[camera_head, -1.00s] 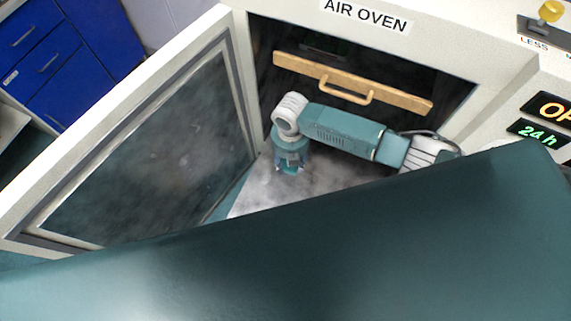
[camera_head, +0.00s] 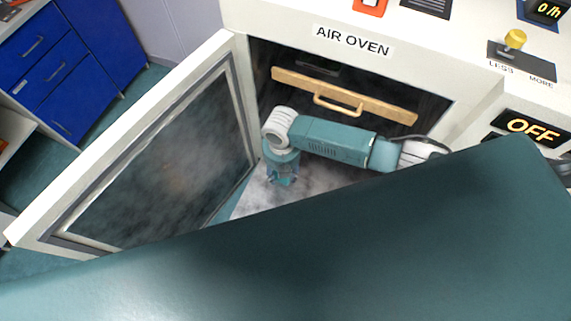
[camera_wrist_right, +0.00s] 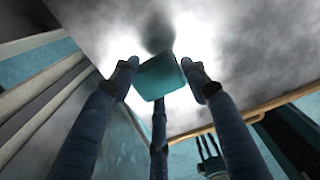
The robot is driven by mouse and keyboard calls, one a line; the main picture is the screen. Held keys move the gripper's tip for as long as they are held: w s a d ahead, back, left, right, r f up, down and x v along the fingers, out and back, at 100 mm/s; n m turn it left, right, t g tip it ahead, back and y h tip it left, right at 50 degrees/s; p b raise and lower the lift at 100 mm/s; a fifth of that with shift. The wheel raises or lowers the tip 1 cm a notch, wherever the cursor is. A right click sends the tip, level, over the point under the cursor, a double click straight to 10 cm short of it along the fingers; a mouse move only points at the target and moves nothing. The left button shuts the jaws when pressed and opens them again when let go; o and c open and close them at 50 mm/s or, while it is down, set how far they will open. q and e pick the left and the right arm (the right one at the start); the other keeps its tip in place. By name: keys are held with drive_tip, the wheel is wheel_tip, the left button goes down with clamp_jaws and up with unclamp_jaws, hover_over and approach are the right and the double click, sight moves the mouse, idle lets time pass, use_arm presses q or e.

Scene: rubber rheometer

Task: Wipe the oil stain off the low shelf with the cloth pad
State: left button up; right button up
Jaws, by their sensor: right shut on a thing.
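My right gripper (camera_head: 283,178) reaches down inside the open air oven, low over the grey shelf (camera_head: 254,202). In the right wrist view its fingers (camera_wrist_right: 160,70) are shut on a small teal cloth pad (camera_wrist_right: 158,78). The shelf (camera_wrist_right: 100,25) lies beyond the pad, mottled grey with a bright glare. A dark round smudge (camera_wrist_right: 157,32), which looks like the oil stain or a shadow, shows just past the pad's edge. I cannot tell whether the pad touches the shelf. In the head view the pad is hardly distinguishable and the stain is not visible. My left gripper is not in view.
The oven door (camera_head: 150,160) stands open at the left. A wooden bar with a handle (camera_head: 340,98) crosses the opening above my right arm. The oven's side walls bound the space. A large teal surface in front hides the shelf's near part.

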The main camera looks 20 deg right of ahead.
wheel_tip(320, 180, up, 2)
drive_tip(key=shift+a+p, duration=0.1)
drive_tip(key=shift+p, duration=0.6)
drive_tip(key=shift+r+p, duration=0.45)
drive_tip(key=shift+p, duration=0.1)
